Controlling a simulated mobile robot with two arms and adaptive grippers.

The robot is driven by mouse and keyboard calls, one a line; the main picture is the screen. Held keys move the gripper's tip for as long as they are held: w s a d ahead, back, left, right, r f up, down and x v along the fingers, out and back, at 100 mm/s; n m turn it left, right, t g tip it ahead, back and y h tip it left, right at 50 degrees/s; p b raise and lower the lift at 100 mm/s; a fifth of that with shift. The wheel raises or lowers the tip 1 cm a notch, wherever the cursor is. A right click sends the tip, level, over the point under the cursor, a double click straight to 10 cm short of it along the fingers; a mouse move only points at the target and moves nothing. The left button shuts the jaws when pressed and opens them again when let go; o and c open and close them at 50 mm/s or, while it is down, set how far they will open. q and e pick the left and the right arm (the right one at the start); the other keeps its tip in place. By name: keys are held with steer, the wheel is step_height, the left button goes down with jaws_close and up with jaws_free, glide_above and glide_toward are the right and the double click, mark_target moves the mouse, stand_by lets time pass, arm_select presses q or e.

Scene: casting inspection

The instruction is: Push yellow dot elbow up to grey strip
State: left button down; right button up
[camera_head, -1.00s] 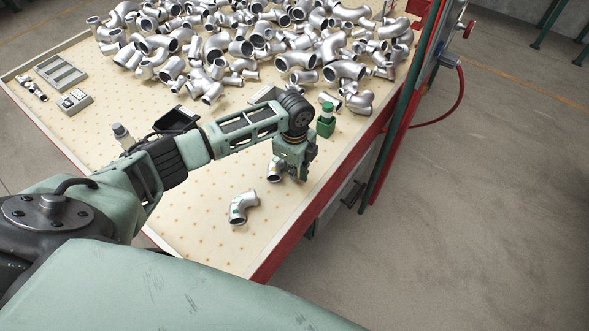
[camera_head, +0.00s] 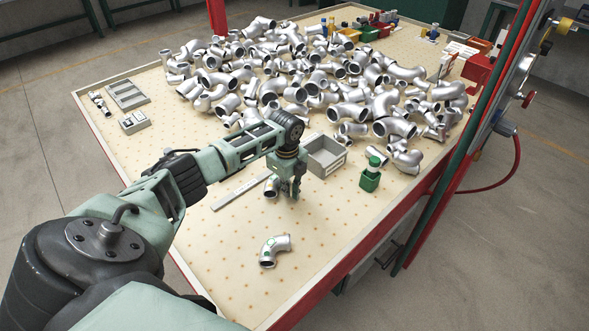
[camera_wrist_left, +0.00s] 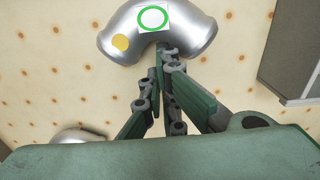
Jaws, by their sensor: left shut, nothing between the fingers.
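The yellow dot elbow (camera_wrist_left: 188,36) is a silver pipe bend in the left wrist view. It has a yellow dot and a white label with a green ring. In the head view the elbow (camera_head: 270,188) is partly hidden behind my left gripper (camera_head: 291,193). The gripper points down, shut and empty. In the wrist view its fingertips (camera_wrist_left: 165,58) are at the elbow's inner curve; I cannot tell whether they touch. The grey strip (camera_head: 236,192) lies flat on the table, just left of the elbow in the head view. My right gripper is not in view.
Another elbow with green marks (camera_head: 267,254) lies nearer the front. A large pile of pipe fittings (camera_head: 300,90) fills the back. The front table area is mostly clear.

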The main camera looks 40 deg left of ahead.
arm_select(q)
step_height(320, 180, up, 12)
stand_by(0.7)
